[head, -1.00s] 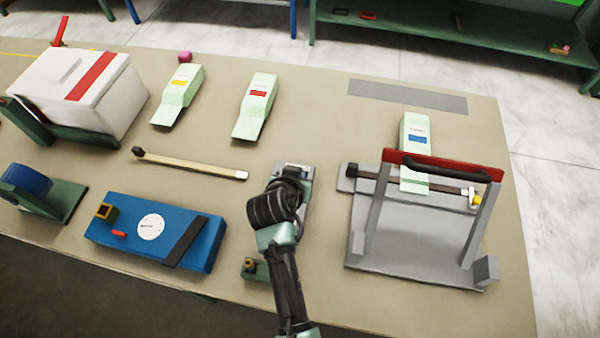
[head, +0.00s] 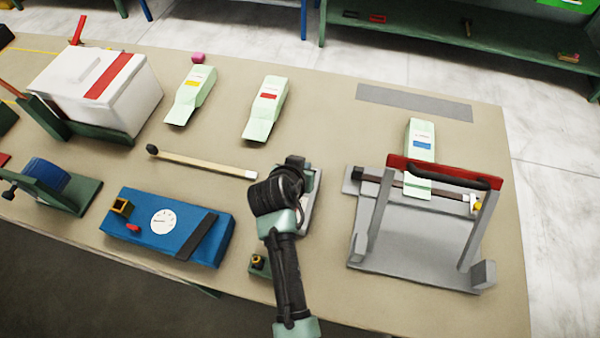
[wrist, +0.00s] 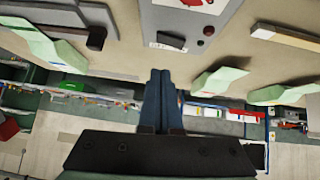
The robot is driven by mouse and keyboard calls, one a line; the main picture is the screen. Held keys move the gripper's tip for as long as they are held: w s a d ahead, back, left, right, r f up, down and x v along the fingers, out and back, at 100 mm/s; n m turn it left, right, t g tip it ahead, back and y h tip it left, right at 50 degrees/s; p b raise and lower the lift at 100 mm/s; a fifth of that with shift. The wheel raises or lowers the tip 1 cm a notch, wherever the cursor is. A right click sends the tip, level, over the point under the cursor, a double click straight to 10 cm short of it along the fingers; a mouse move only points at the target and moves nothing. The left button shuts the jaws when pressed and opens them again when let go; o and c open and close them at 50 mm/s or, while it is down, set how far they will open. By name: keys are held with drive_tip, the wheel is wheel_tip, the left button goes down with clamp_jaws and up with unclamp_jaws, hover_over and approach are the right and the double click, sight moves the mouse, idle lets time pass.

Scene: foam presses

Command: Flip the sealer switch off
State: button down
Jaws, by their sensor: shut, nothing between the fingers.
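The grey switch box (head: 308,205) lies flat on the table in the head view, partly hidden behind my arm. In the wrist view the switch box (wrist: 150,22) shows a dark switch (wrist: 172,40) on a pale plate, with a small red round part (wrist: 208,30) beside it. I cannot tell which way the switch is tipped. My gripper (wrist: 160,78) is shut and empty, its fingertips appearing just below the switch in the wrist view; contact is not clear. In the head view my gripper (head: 295,162) is over the box's far end. The sealer press (head: 420,245) stands to the right with a red-topped bar.
A pale green bag (head: 421,140) with a blue label lies in the press. Two similar bags (head: 265,108) (head: 190,95) lie farther back. A wooden stick (head: 205,162), a blue scale (head: 165,225) and a white box (head: 98,85) are to the left. The table between box and press is clear.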

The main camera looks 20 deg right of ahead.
drive_tip(key=s+d+b+v, duration=0.1)
drive_tip(key=b+v, duration=0.1)
drive_tip(key=v, duration=0.8)
drive_tip(key=shift+r, duration=0.15)
drive_tip(key=shift+d, duration=0.1)
